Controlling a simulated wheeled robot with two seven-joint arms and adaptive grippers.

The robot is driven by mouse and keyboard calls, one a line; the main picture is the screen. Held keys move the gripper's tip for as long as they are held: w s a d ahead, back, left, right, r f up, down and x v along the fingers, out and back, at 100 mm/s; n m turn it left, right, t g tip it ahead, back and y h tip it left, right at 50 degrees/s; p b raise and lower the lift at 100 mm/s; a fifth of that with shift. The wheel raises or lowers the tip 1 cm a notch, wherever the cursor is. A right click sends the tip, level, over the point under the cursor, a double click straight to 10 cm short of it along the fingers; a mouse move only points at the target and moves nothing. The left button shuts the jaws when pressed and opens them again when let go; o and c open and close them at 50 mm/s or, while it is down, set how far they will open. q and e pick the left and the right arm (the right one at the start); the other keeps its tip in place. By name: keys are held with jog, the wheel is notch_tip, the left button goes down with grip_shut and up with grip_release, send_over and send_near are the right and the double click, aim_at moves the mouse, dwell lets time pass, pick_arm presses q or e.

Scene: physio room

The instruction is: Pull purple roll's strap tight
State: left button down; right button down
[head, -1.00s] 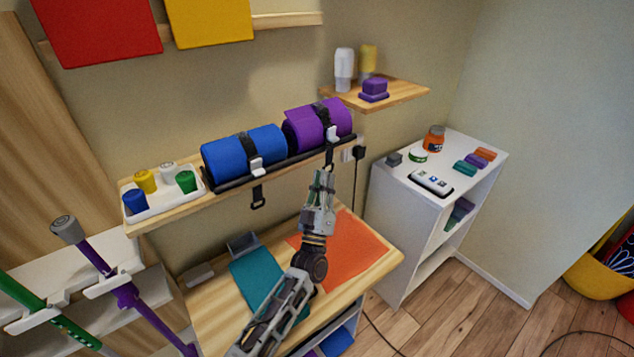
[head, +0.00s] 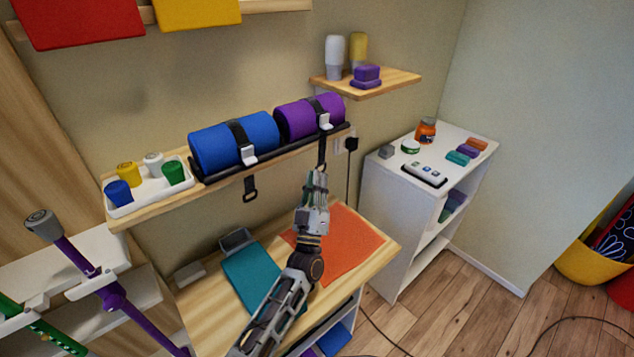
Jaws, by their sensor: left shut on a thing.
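The purple roll (head: 295,119) lies on the wooden wall shelf, to the right of the blue roll (head: 213,147). A black strap (head: 317,105) with a white buckle (head: 325,122) goes round the purple roll. Its tail (head: 322,150) hangs taut and straight from the buckle to my left gripper (head: 318,178). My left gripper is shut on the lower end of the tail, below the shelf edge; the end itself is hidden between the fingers. The blue roll has its own strap, whose tail with a ring (head: 250,189) hangs free. My right gripper is not in view.
A white tray (head: 146,205) with several coloured pots stands on the shelf's left end. Below is a wooden table with a teal mat (head: 250,278) and an orange mat (head: 347,247). A white cabinet (head: 385,215) stands to the right. A black cord hangs from the wall socket.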

pick_arm(q)
jog(key=c, duration=1.6)
grip_release()
jog(key=shift+a+f, duration=0.15)
jog(key=shift+f, duration=0.2)
jog(key=shift+r, duration=0.15)
jog(key=shift+r, duration=0.1)
